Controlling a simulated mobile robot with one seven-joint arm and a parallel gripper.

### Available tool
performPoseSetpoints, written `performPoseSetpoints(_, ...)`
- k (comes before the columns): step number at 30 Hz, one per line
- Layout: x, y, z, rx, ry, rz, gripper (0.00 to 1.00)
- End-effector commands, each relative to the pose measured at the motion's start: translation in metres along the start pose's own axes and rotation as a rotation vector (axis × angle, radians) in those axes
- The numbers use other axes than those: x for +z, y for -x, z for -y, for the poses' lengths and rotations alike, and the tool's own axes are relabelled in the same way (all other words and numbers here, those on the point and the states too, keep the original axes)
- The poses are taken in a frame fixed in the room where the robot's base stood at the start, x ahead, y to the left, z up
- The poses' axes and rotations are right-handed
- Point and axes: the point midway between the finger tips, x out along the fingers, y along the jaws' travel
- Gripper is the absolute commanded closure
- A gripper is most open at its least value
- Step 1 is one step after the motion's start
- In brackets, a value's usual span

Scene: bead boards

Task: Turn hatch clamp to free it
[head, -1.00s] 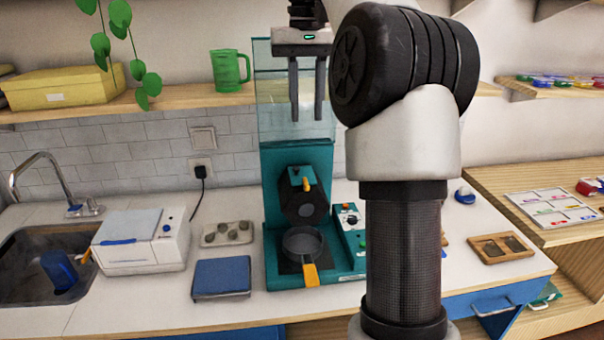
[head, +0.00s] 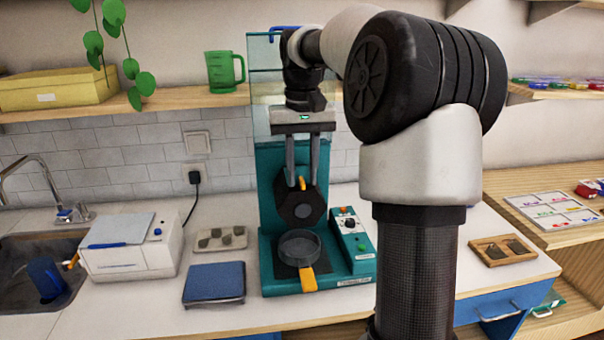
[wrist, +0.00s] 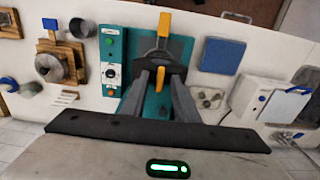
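The hatch clamp, a small orange lever (head: 302,182), sits on the front of the dark hexagonal hatch (head: 298,210) of the teal machine (head: 268,185). In the wrist view the orange lever (wrist: 153,92) shows between my fingers. My gripper (head: 301,186) points down over the hatch, its two fingers apart, one on each side of the lever. I cannot tell whether either finger touches it. The clamp's upper part is partly hidden by my gripper in the head view.
A round pan with an orange handle (head: 308,279) stands below the hatch. A control box with knobs (head: 352,242) is to the right. A blue pad (head: 214,283), a tray of discs (head: 220,238) and a white appliance (head: 135,248) are to the left. A clear panel (head: 262,95) rises behind my gripper.

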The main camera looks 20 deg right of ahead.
Motion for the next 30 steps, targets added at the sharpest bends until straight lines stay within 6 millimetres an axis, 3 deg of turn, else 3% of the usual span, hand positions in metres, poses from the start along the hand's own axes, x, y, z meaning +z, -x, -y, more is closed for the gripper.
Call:
performPoseSetpoints(5,-0.0001,0.0000,0.0001,0.000,0.000,0.000,0.73)
performPoseSetpoints(11,-0.0001,0.0001,0.0001,0.000,0.000,0.000,1.00)
performPoseSetpoints(23,-0.0003,0.0022,0.0003,0.000,0.046,-0.001,1.00)
performPoseSetpoints(30,-0.0003,0.0044,0.0009,0.000,0.193,0.000,1.00)
